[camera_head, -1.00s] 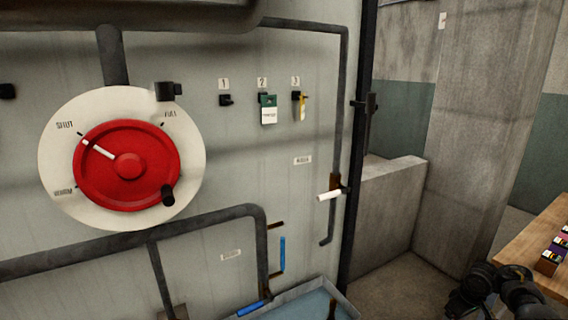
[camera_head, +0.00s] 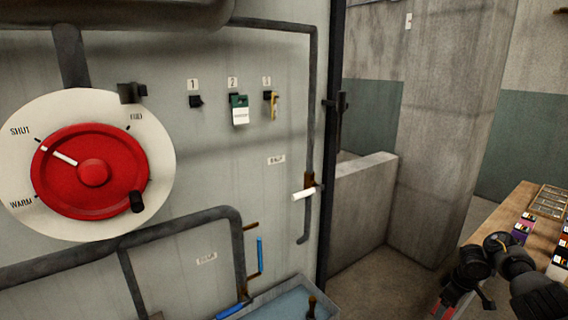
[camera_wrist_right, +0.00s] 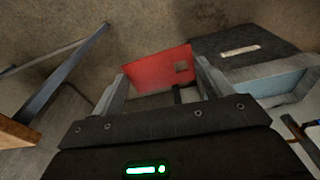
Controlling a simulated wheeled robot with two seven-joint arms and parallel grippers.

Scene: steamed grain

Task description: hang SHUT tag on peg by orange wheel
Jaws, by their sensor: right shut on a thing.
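A red tag (camera_wrist_right: 165,70) is held between the fingers of my right gripper (camera_wrist_right: 160,88) in the right wrist view; no lettering can be read on it. In the head view my right gripper (camera_head: 450,303) is low at the right, with a bit of red at its end, well away from the wall panel. The large wheel (camera_head: 92,172) looks red, on a white dial marked SHUT, FULL and WARM. A black peg (camera_head: 131,92) sticks out at the dial's upper right, with nothing hanging on it. My left gripper is out of view.
Peg 1 (camera_head: 195,101) is empty. A green and white tag (camera_head: 240,110) hangs on peg 2 and a yellow one (camera_head: 274,106) on peg 3. A white-handled lever (camera_head: 304,194) and pipes project from the panel. A wooden table (camera_head: 488,232) with small boxes stands at right.

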